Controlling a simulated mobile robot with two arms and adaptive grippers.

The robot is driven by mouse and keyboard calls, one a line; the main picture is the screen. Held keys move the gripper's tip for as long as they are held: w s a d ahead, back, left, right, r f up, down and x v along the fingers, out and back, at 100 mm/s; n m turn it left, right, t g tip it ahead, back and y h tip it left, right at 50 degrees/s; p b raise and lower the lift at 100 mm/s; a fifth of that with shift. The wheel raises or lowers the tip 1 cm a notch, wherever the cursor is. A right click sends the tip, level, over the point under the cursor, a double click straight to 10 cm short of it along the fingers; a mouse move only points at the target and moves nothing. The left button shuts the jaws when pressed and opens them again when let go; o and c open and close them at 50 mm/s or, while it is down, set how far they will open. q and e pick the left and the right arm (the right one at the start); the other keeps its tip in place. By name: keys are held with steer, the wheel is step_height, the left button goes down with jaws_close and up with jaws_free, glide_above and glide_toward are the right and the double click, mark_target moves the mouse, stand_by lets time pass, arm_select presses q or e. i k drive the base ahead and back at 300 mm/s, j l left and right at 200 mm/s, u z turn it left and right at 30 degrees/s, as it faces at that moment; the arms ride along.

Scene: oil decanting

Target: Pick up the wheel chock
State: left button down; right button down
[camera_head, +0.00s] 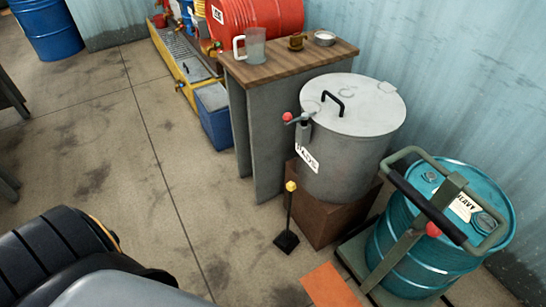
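No thing is plainly marked as the wheel chock. A small black block with an upright black rod and yellow knob (287,240) stands on the floor in front of the brown box; it may be the chock. A flat-looking orange piece (330,286) lies at the bottom edge beside the drum's platform, partly cut off; I cannot tell its full shape. Neither of my grippers shows in the head view. Dark and grey parts at the bottom left look like my own body.
A teal drum (420,255) with a green handle frame (408,190) stands at the right. A grey lidded tank (345,140) sits on a brown box (325,210). A wood-topped bench (285,60) and blue bin (214,118) are behind. Floor left of the rod is clear.

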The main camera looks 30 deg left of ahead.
mark_target(288, 241)
steer(key=u, duration=0.8)
